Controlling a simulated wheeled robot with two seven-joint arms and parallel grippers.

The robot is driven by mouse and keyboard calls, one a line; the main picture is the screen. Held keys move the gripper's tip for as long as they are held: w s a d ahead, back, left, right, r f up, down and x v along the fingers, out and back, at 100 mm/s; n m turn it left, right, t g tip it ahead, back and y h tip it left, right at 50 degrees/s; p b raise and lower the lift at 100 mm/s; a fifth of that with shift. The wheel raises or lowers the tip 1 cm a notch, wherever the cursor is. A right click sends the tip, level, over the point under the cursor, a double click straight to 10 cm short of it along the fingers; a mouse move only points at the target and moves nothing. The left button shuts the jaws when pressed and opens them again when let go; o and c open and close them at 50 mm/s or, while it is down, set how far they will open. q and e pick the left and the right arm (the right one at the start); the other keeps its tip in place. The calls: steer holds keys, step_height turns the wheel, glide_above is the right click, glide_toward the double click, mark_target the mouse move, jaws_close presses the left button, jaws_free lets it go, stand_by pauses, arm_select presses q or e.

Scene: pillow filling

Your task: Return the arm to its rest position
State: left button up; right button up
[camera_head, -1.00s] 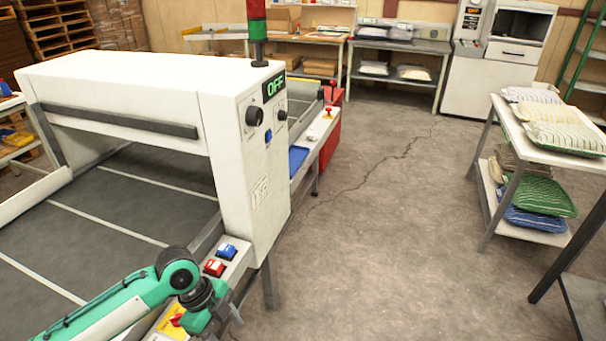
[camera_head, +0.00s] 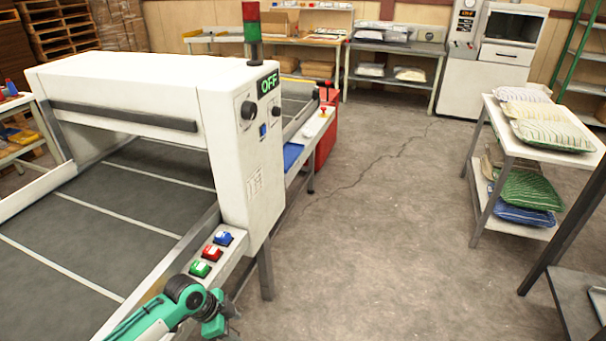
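My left arm comes in at the bottom left of the head view, green and white with dark joints. Its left gripper (camera_head: 219,318) is at the bottom edge, beside the near rail of the machine and below its buttons. The gripper is small and partly cut off, so its finger opening cannot be made out. My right arm and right gripper are not in view. The white conveyor machine (camera_head: 140,85) stands at the left, and its display (camera_head: 268,84) reads OFF. Green (camera_head: 199,269), red (camera_head: 211,252) and blue (camera_head: 223,238) buttons sit on its rail, clear of the gripper.
A white shelf cart (camera_head: 540,150) with several pillows stands at the right. A dark table (camera_head: 575,300) is at the lower right. Workbenches (camera_head: 400,47) line the back wall. The cracked floor (camera_head: 380,230) between machine and cart is open.

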arm_select(q)
steer(key=s+a+f+n+t+y, duration=0.1)
steer(key=s+a+f+n, duration=0.2)
steer(key=f, duration=0.8)
steer(key=s+a+f+n+t+y, duration=0.1)
steer(key=a+f+n, duration=0.3)
steer(key=f, duration=0.6)
steer(key=s+a+f+n+y+p, duration=0.1)
steer(key=s+a+f+n, duration=0.2)
steer(key=s+f, duration=0.55)
steer(key=s+f+n, duration=0.1)
steer(key=s+f, duration=0.3)
steer(key=s, duration=0.6)
steer(key=s+d+f+n+g+y, duration=0.1)
steer(key=s+f, duration=0.4)
steer(key=s, duration=0.6)
steer(key=s+f+n+g, duration=0.1)
steer(key=s+f, duration=0.3)
steer(key=s, duration=0.6)
steer(key=shift+s+d+f+y+p, duration=0.2)
steer(key=shift+s+y+p, duration=0.15)
steer(key=shift+y, duration=0.05)
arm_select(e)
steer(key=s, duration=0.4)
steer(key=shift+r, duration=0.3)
